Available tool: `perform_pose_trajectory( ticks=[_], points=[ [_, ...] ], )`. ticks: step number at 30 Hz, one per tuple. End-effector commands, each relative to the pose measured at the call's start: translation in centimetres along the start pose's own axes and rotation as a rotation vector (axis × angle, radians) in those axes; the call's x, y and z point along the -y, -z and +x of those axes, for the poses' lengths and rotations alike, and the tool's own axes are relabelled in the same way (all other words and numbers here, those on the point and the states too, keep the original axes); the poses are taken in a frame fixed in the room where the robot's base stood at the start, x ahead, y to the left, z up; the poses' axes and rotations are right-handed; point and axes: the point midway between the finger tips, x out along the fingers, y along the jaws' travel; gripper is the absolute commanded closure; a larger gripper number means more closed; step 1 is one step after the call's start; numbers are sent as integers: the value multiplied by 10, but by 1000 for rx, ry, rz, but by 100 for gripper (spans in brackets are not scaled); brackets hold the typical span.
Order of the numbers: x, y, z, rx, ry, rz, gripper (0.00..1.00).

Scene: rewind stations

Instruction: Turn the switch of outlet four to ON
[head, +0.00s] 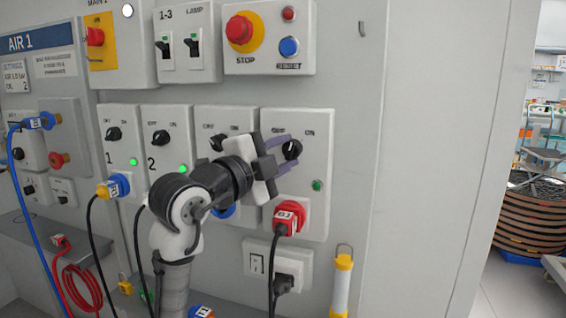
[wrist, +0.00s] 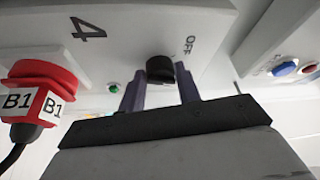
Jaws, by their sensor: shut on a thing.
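The outlet four panel (head: 318,165) is the rightmost of a row of light grey outlet boxes; its number 4 shows in the wrist view (wrist: 88,28). Its black rotary switch (head: 293,150) sits near the top, between OFF and ON labels; it also shows in the wrist view (wrist: 160,68). My gripper (head: 284,148) reaches it from the left, its purple fingers shut on the switch from both sides; they also show in the wrist view (wrist: 160,82). I cannot tell the switch's exact angle. The outlet's green lamp (head: 317,185) looks dim.
A red plug marked B1 (head: 289,217) with a black cable sits below the switch. A red stop button (head: 240,29) and blue button (head: 289,47) are above. Outlet three is partly behind my arm. The panel to the right is clear.

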Motion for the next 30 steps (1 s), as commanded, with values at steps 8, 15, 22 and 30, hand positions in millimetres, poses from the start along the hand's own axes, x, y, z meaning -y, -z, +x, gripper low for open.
perform_pose_trajectory(
  ticks=[8, 15, 22, 30],
  points=[
    [3, 1, 0, 0, -95, 227, 90],
    [4, 1, 0, 0, -156, 372, 90],
    [5, 1, 0, -1, -190, 452, 90],
    [5, 1, 0, 0, -202, 483, 90]
  ],
)
